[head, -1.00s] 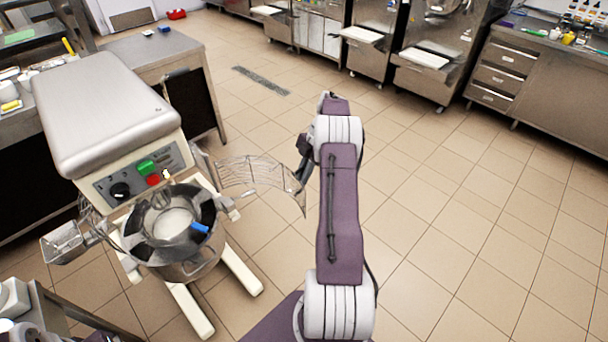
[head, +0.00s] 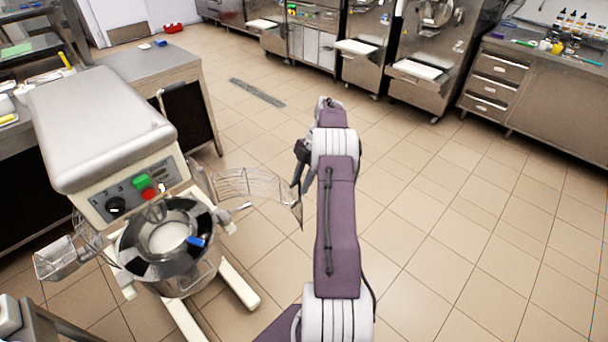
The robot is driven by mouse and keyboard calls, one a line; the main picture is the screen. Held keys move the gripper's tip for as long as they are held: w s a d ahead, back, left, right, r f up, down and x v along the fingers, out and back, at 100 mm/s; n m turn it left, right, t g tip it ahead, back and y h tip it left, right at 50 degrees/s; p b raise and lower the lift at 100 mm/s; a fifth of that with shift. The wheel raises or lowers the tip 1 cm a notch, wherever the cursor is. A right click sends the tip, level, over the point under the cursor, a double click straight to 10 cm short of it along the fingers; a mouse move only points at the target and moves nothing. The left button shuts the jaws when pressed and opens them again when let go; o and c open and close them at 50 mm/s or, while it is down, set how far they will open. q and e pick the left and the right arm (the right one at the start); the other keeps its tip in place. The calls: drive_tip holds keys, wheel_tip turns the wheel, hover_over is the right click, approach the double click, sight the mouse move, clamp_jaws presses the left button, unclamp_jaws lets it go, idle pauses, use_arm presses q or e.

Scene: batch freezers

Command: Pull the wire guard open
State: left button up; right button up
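A floor mixer (head: 100,125) with a grey top and a steel bowl (head: 190,272) stands at the left. Its curved wire guard (head: 245,183) is swung out to the right of the bowl, over open floor, leaving the bowl's top uncovered. My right gripper (head: 300,188) is at the guard's far right end, fingers pointing down beside its edge. The fingers are small and partly overlap the wires, so I cannot tell whether they are closed on it. My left gripper is not in view.
A steel table (head: 150,62) stands behind the mixer. A drawer counter (head: 545,95) and several steel machines line the back and right. A steel chute (head: 62,258) juts out left of the bowl. The tiled floor in the middle and right is clear.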

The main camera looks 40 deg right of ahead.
drive_tip(key=p+v, duration=0.1)
drive_tip(key=v, duration=0.5)
drive_tip(key=shift+r+p, duration=0.35)
drive_tip(key=shift+p, duration=0.05)
drive_tip(key=shift+d, duration=0.15)
